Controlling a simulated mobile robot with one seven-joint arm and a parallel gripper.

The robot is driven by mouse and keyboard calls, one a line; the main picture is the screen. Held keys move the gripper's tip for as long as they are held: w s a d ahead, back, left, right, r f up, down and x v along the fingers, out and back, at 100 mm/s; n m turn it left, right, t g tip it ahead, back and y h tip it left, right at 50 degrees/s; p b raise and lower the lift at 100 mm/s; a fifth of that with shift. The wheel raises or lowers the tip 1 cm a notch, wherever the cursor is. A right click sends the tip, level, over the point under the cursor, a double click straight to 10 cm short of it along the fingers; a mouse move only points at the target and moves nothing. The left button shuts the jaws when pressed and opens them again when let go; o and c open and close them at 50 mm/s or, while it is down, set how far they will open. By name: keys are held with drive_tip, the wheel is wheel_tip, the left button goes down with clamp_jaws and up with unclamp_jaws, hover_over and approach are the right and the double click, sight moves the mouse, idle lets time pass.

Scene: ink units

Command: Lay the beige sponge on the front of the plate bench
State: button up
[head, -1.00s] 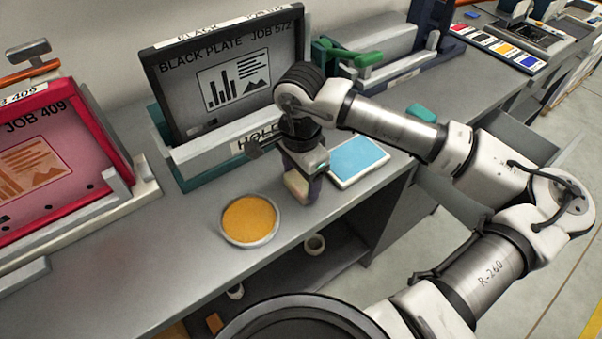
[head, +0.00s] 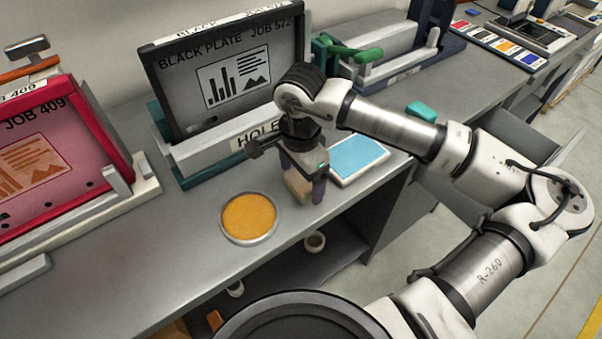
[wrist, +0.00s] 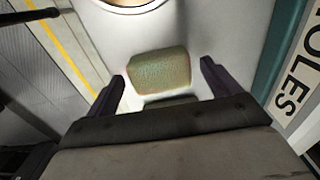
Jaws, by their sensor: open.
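The beige sponge (head: 297,186) is at the front of the grey plate bench (head: 190,238), right of the round orange-filled dish. It appears to rest on the bench top, partly hidden by my gripper. My gripper (head: 304,184) points down over it with its fingers apart. In the wrist view the sponge (wrist: 160,70) lies between and just beyond the open fingers of my gripper (wrist: 162,76), with visible gaps on both sides.
The round dish (head: 225,229) is close on the left and a blue pad (head: 358,158) close on the right. The black plate in its holder (head: 230,75) stands behind. A red framed plate (head: 103,147) stands at the left.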

sight(300, 180)
wheel_tip(300, 180, up, 12)
drive_tip(key=b, duration=0.3)
drive_tip(key=shift+a, duration=0.15)
idle(0.4)
